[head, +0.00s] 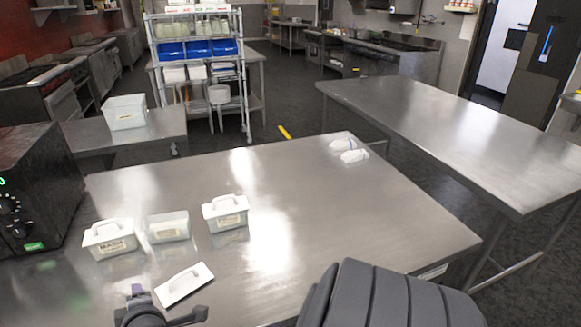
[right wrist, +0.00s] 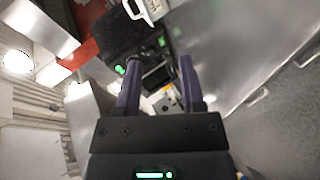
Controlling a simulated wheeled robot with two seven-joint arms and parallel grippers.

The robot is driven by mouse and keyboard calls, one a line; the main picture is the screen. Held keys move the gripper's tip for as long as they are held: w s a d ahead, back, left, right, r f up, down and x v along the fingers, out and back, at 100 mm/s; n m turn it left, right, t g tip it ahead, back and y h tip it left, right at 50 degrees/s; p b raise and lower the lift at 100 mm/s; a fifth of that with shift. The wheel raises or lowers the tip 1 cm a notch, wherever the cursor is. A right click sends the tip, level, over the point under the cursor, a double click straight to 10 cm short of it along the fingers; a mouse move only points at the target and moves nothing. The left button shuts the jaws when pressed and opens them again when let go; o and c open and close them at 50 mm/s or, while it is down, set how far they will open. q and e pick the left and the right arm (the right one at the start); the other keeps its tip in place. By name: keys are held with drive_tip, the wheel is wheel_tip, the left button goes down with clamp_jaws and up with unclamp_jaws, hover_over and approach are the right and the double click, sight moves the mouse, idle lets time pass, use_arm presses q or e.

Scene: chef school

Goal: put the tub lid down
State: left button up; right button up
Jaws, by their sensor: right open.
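The white tub lid (head: 184,284) lies on the steel table near its front, handle side up. My right gripper (head: 170,304) is open and empty, just in front of the lid at the bottom edge of the head view. In the right wrist view its two purple fingers (right wrist: 160,68) stand apart with nothing between them. Behind the lid stands an uncovered tub (head: 168,228), between a lidded tub on the left (head: 110,240) and another on the right (head: 227,214). My left gripper is out of view.
A black oven (head: 38,190) stands at the table's left end. Two small white objects (head: 352,156) lie near the far right corner. The steel table (head: 330,215) is clear in its middle and right. Another steel table (head: 460,130) stands beyond to the right.

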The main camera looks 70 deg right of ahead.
drive_tip(key=s+a+m+t+y, duration=0.1)
drive_tip(key=a+t+y, duration=0.1)
drive_tip(key=a+y, duration=0.3)
drive_tip(key=s+a+f+m+g+y, duration=0.1)
drive_tip(key=s+a+f+g, duration=0.15)
drive_tip(key=s+f, duration=0.6)
drive_tip(key=s+a+f+m+g, duration=0.1)
drive_tip(key=s+f+g, duration=0.3)
drive_tip(key=f, duration=0.8)
drive_tip(key=s+d+f+m+g, duration=0.1)
drive_tip(key=s+f+g, duration=0.2)
drive_tip(key=s, duration=1)
drive_tip(key=s+d+f+m+g, duration=0.1)
drive_tip(key=s+f+m+g, duration=0.1)
drive_tip(key=s+f, duration=0.5)
drive_tip(key=s+g, duration=0.1)
drive_tip(key=s, duration=0.5)
drive_tip(key=shift+f, duration=0.2)
drive_tip(key=shift+w, duration=0.1)
